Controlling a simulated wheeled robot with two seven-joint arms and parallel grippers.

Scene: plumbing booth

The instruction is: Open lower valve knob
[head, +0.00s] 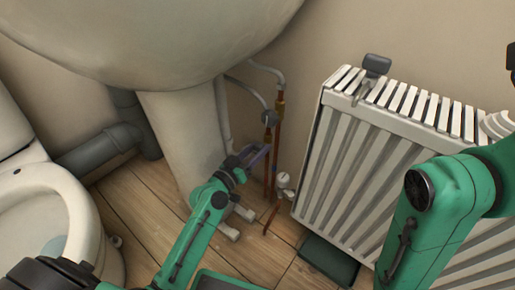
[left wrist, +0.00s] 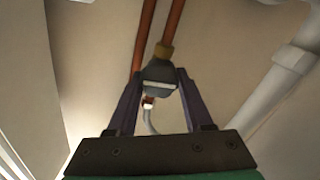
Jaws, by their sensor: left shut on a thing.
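My left gripper (head: 258,153) has reached in beside the sink pedestal to the copper pipes. Its purple fingers are at the pipes, just below a grey valve (head: 269,118) in the head view. In the left wrist view the two fingers are closed around a grey valve knob (left wrist: 160,74), one on each side, with a brass nut against it. I cannot tell how far the knob is turned. In the head view the fingers partly hide what they hold. My right arm shows at the right; its gripper is not in view.
Two copper pipes (head: 275,150) run down near the wall. A white radiator (head: 345,165) stands close to their right, with a small white valve (head: 283,180) at its lower left. The sink pedestal (head: 187,135) is close on the left. A toilet (head: 50,215) stands farther left.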

